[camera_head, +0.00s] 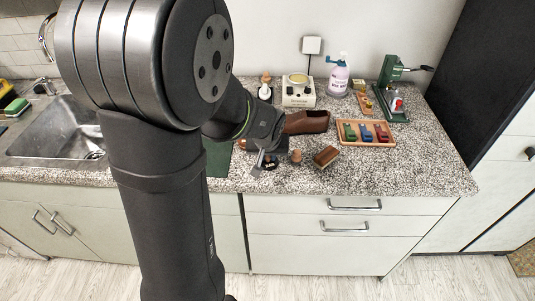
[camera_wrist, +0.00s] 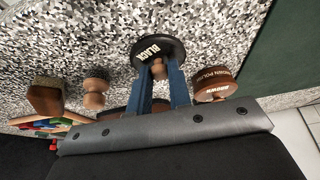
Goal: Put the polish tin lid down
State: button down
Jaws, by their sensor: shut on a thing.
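My gripper (camera_wrist: 165,82) is shut on a small wooden knob on the black polish tin lid (camera_wrist: 150,47), a dark disc marked "BLACK", in the wrist view. The lid is close to the speckled counter; I cannot tell whether it touches. In the head view my gripper (camera_head: 259,162) is low over the counter's front part, partly hidden by my arm. A brown polish tin (camera_wrist: 214,88) with a brown top stands beside the fingers, to their right in the wrist view. Dark round shapes behind the fingers are mostly hidden.
A wooden dauber (camera_head: 296,157) and a brush (camera_head: 326,156) stand right of my gripper. Behind are a brown shoe (camera_head: 309,121) and a white box (camera_head: 298,98). A tray (camera_head: 347,144) of coloured pieces is further right. A green mat (camera_wrist: 285,50) borders the work area. Front-right counter is clear.

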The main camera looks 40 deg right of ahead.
jog(key=shift+f, duration=0.15)
jog(key=c, duration=1.3)
grip_release()
jog(key=v, duration=1.2)
jog(key=x, duration=1.2)
